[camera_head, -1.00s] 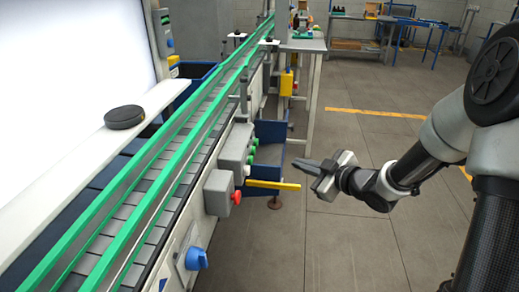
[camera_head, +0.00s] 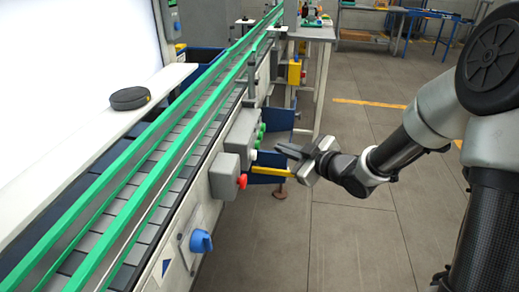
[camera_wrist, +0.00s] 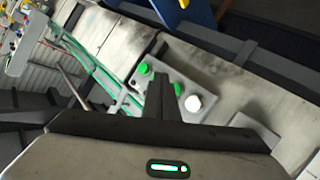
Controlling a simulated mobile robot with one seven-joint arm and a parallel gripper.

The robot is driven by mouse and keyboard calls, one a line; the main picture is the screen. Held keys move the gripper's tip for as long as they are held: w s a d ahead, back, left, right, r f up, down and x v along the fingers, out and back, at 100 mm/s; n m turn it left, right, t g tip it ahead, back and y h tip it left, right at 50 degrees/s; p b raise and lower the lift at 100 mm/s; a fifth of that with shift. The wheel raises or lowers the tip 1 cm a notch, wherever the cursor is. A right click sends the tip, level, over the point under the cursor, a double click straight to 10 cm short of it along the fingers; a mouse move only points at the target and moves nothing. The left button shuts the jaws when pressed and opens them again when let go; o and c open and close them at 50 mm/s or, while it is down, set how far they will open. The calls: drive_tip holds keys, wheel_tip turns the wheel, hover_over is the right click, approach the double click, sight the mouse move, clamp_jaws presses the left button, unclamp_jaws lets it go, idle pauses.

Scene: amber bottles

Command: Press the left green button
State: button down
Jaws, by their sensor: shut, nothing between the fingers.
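A grey button box (camera_head: 241,134) is mounted on the side of the conveyor. Green buttons (camera_head: 262,128) and a white button (camera_head: 254,155) stick out of its right face. In the wrist view, one green button (camera_wrist: 143,68) shows left of my fingers and another green button (camera_wrist: 177,88) right beside them, with the white button (camera_wrist: 193,103) further right. The fingers may hide part of the box. My gripper (camera_head: 280,149) is shut and empty, its tips pointing at the box. A small gap from the buttons shows in the head view.
A second grey box with a red button (camera_head: 241,181) sits nearer on the conveyor side, and a blue knob (camera_head: 201,241) is below it. A yellow bar (camera_head: 270,171) lies below the gripper. A dark puck (camera_head: 130,98) rests on the white ledge. The floor at right is clear.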

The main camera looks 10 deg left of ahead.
sight(257, 145)
drive_tip(key=shift+w+a+b, duration=0.1)
drive_tip(key=shift+a+b, duration=0.25)
drive_tip(key=shift+a, duration=0.95)
drive_tip(key=shift+a, duration=0.1)
idle(1.0)
drive_tip(key=shift+a, duration=0.3)
